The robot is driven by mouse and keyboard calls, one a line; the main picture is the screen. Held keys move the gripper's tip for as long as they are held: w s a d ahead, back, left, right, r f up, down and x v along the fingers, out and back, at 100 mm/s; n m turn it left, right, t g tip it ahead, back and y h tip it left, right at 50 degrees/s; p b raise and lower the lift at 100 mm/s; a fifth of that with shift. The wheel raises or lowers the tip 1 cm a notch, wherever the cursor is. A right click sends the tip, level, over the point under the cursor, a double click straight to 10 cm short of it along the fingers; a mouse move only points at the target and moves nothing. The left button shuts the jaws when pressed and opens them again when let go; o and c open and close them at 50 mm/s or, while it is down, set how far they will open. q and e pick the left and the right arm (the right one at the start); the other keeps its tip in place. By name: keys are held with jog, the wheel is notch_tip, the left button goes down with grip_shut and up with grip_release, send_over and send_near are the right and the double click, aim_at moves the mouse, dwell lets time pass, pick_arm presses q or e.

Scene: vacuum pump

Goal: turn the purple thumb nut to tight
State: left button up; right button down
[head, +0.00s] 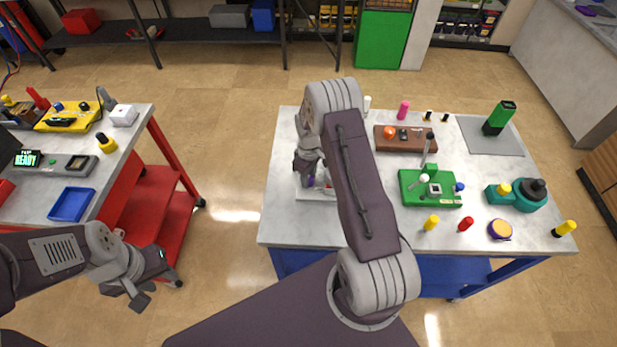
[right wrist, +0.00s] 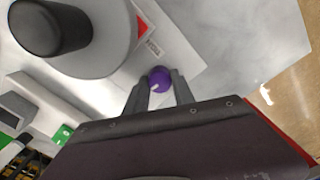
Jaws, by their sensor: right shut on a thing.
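The purple thumb nut (right wrist: 160,78) shows in the right wrist view between the two fingers of my right gripper (right wrist: 159,92). A small pale mark lies on its face. In the head view a bit of the purple nut (head: 310,182) shows just below my right gripper (head: 309,172), at the left part of the table; my arm hides much of that spot. My right gripper is shut on the nut. My left gripper (head: 140,290) is at the lower left, over the floor beside the red cart, with its fingers apart and nothing between them.
A grey cylinder with a black knob (right wrist: 50,25) stands close to my right gripper. The table (head: 285,225) also holds a green board (head: 412,198), a brown block (head: 385,143), a teal pump (head: 530,195) and several small bottles. A red cart (head: 150,200) stands at the left.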

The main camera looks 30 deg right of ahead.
jog(key=m+b, duration=0.1)
jog(key=m, duration=0.4)
jog(key=shift+f, duration=0.1)
jog(key=m+b, duration=0.1)
jog(key=m, duration=0.5)
jog(key=shift+s+m, duration=0.1)
jog(key=shift+m, duration=0.2)
jog(key=m, duration=0.5)
jog(key=shift+b, duration=0.4)
jog(key=m, duration=0.6)
jog(key=shift+s, duration=0.1)
jog(key=c, duration=1.1)
grip_release()
jog(key=shift+o, duration=0.2)
